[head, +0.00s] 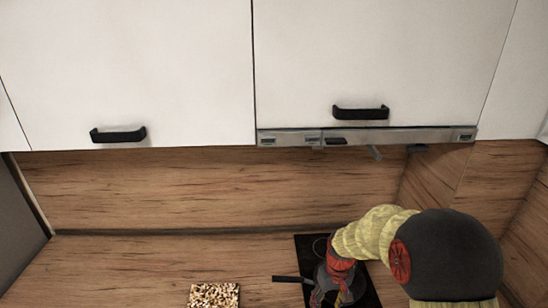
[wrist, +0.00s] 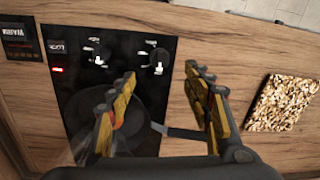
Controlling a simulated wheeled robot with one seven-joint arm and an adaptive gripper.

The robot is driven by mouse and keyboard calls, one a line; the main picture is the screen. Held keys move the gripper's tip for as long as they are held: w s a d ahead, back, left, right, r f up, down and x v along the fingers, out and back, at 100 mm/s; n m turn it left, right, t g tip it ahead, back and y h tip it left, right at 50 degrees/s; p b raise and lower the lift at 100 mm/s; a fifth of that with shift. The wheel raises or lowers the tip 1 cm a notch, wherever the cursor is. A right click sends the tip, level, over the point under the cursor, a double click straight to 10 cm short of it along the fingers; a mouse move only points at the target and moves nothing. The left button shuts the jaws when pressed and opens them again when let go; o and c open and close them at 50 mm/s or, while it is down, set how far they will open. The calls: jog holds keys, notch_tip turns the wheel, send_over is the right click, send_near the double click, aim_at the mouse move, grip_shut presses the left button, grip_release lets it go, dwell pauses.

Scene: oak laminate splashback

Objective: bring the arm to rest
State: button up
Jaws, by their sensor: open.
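My arm (head: 375,232) reaches in from the lower right of the head view, with yellow, red and dark grey links. My gripper (wrist: 165,83) shows in the wrist view with its two yellow-and-black fingers spread apart and nothing between them. It is over the black hob (wrist: 85,60), near a dark pan (wrist: 128,128) whose handle (wrist: 185,133) passes beneath the gap between the fingers. In the head view the arm covers much of the hob (head: 303,243) and pan, and the fingertips are hard to make out. I cannot tell the gripper's height above the pan.
A speckled board (head: 214,295) lies on the wooden counter (head: 130,270) left of the hob; it also shows in the wrist view (wrist: 282,103). White cupboards with black handles (head: 118,134) and a hood strip (head: 400,135) hang above. The counter's left part is clear.

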jog(key=s+r+m+t+b, duration=0.1)
jog(key=s+r+t+b, duration=0.2)
jog(key=s+r+b, duration=0.3)
jog(key=s+r+t+b, duration=0.3)
jog(key=s+r+b, duration=0.4)
jog(key=s, duration=0.8)
notch_tip(320, 180, up, 2)
jog(key=shift+s+a+r+m+h, duration=0.1)
jog(key=shift+s+a+m+h, duration=0.2)
jog(key=shift+s+a+m, duration=0.1)
